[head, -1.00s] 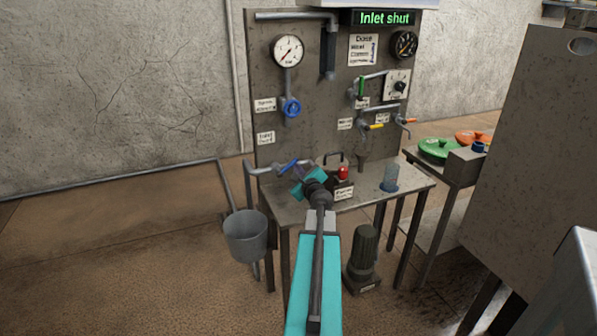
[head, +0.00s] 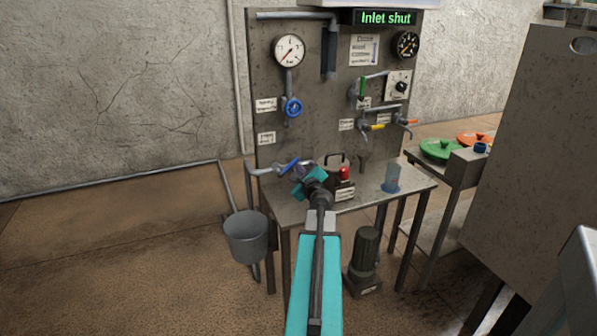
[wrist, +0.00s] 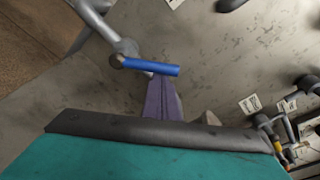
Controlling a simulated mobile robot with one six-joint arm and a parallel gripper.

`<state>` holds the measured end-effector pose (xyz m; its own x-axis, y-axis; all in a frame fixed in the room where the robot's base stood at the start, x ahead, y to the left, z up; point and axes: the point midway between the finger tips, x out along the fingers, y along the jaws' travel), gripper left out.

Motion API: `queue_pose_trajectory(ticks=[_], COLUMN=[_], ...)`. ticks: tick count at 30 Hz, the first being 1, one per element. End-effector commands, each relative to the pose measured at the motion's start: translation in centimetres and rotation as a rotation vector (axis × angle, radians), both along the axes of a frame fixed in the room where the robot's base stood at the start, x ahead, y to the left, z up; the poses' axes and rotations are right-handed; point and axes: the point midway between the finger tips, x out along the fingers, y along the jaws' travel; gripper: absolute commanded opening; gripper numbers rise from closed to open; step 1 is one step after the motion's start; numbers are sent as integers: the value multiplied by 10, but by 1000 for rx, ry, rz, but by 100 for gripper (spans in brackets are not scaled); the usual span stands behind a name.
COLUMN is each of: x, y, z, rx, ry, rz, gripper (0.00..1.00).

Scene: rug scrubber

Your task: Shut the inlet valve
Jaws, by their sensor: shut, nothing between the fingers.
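The inlet valve has a blue lever (head: 289,164) on a grey pipe at the lower left of the panel. In the wrist view the blue lever (wrist: 152,67) lies roughly crosswise at the end of its pipe. The green display (head: 386,18) at the top of the panel reads "Inlet shut". My gripper (head: 303,170) is at the lever's right in the head view. Its purple fingers (wrist: 161,98) are shut and empty, with tips close to the lever's underside. I cannot tell whether they touch it.
A blue round handwheel (head: 292,107) sits higher on the panel. A grey bucket (head: 247,237) hangs below the inlet pipe. The bench (head: 410,188) holds a box with a red button (head: 344,174) and a clear beaker (head: 392,177). A dark pump (head: 366,258) stands underneath.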

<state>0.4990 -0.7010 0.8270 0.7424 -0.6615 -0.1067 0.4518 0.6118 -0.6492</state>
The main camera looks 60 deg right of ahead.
Motion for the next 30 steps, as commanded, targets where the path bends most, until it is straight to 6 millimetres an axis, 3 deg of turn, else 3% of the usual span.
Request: queue_pose_trajectory(ticks=[30], x=[16], y=[21], z=[28], rx=[-389], ry=[286], rz=[3], gripper=[0])
